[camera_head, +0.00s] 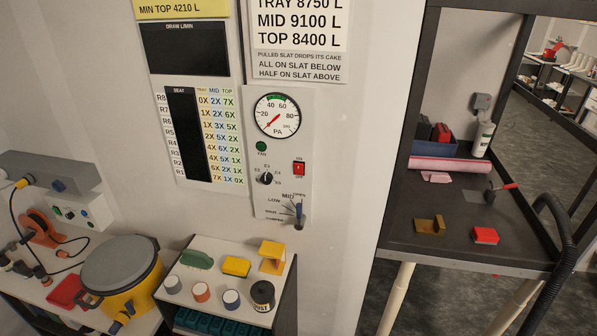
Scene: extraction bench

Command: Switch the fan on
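A light grey control panel (308,130) is mounted upright on the wall near the middle of the view. A black rotary knob (266,178) and a damper lever (299,214) are below. Neither gripper is in view.
A small white-topped stand (211,271) below the panel holds several blocks and round containers. A yellow pot with a grey lid (122,263) stands to its left. A dark shelf unit (400,225) is at the right. The space before the panel looks clear.

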